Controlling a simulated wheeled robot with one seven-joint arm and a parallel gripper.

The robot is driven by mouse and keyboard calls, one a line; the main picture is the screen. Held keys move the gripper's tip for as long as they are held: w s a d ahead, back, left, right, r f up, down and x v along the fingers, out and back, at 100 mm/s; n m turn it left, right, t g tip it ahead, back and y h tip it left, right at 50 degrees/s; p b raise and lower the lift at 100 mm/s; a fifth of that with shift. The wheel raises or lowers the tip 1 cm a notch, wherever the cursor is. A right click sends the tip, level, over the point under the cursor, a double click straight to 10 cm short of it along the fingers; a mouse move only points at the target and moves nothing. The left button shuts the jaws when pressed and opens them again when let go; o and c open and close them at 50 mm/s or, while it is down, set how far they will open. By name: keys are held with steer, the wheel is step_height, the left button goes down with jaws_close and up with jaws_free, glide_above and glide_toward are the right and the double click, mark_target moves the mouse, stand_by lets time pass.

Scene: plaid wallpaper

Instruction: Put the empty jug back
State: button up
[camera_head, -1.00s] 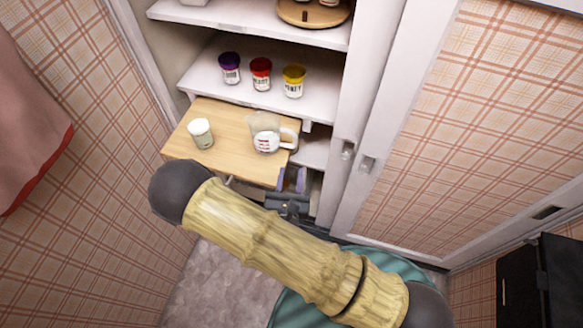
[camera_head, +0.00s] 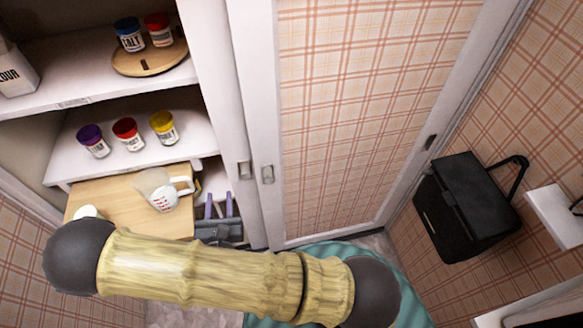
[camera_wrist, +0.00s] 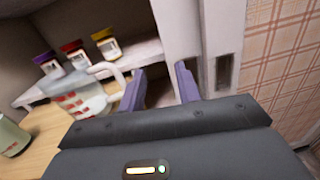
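The clear jug (camera_head: 160,194) has a handle, red marks and a whitish lower part. It stands upright on a pull-out wooden board (camera_head: 110,195) in the cupboard. It also shows in the wrist view (camera_wrist: 82,98), left of my gripper. I cannot tell whether it is empty. My gripper (camera_head: 219,205) is beside the board's right edge, to the right of the jug. In the wrist view its two purple fingers (camera_wrist: 161,82) are apart with nothing between them. The jug's handle is near the left finger; I cannot tell whether they touch.
A pale cup or jar (camera_head: 88,211) stands on the board, partly hidden by my arm. Purple, red and yellow jars (camera_head: 126,134) line the shelf above. A round wooden tray (camera_head: 150,60) with two jars is higher. A plaid door (camera_head: 340,120) stands right. A black box (camera_head: 467,205) is on the right wall.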

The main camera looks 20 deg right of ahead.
steer(key=d+r+m+g+h, duration=0.4)
steer(key=d+m+h, duration=0.35)
steer(key=d, duration=0.25)
steer(key=s+d+r+m+g, duration=0.2)
steer(key=s+d+m+g, duration=0.8)
steer(key=m+g, duration=0.4)
steer(key=w+r+m+t+y, duration=0.2)
steer(key=w+r+m+y, duration=0.3)
steer(key=m+y, duration=0.5)
steer(key=shift+w+r+m+t+y, duration=0.25)
steer(key=shift+r+m+t+y, duration=0.15)
steer(key=shift+r+m, duration=0.55)
steer(key=p+v, duration=0.2)
steer(key=w+p+v, duration=0.1)
steer(key=p+v, duration=0.1)
steer(key=shift+r, duration=0.15)
